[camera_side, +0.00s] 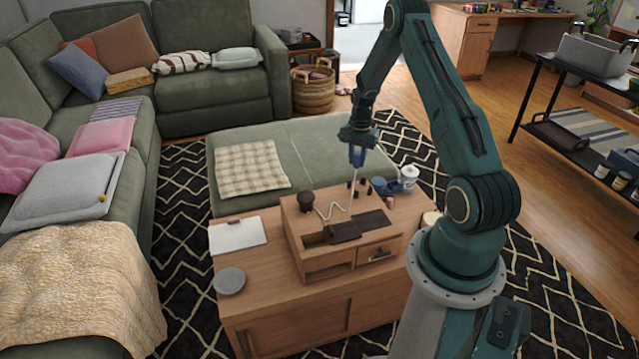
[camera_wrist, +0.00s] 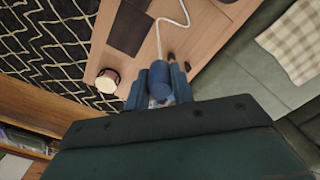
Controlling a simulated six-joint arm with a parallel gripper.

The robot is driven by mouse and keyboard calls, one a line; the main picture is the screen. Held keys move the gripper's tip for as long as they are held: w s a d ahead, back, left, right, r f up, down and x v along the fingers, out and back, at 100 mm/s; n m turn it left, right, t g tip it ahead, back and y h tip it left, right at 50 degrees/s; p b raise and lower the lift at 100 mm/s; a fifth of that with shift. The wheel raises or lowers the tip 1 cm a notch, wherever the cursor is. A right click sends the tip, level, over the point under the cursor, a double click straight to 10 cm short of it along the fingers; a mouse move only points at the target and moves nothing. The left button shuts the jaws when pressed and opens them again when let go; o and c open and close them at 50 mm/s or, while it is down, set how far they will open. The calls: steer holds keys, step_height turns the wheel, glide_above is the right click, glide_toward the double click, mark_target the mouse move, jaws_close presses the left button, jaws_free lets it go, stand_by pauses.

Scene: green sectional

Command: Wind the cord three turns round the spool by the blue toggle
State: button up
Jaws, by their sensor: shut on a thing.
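My gripper (camera_side: 357,154) is shut on the blue toggle and holds it above the right back part of the wooden desk box (camera_side: 292,226). In the wrist view the toggle (camera_wrist: 160,76) is a blue cylinder between the two fingers. The white cord (camera_side: 351,190) hangs from the toggle to the box top, then zigzags left to the spool. It also shows in the wrist view (camera_wrist: 159,35). The dark brown spool (camera_side: 305,200) stands at the box's left back, apart from my gripper. Any turns round it are too small to tell.
Several dark pegs (camera_side: 365,186) stand on the box below my gripper. Dark panels (camera_side: 372,220) lie on the box top. White paper (camera_side: 238,235) and a grey dish (camera_side: 229,281) lie left.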

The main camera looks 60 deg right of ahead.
steer(key=w+a+f, duration=0.2)
steer(key=a+f, duration=0.3)
steer(key=f, duration=0.5)
steer(key=shift+w+a, duration=0.25)
steer(key=shift+w, duration=0.1)
steer(key=shift+r, duration=0.1)
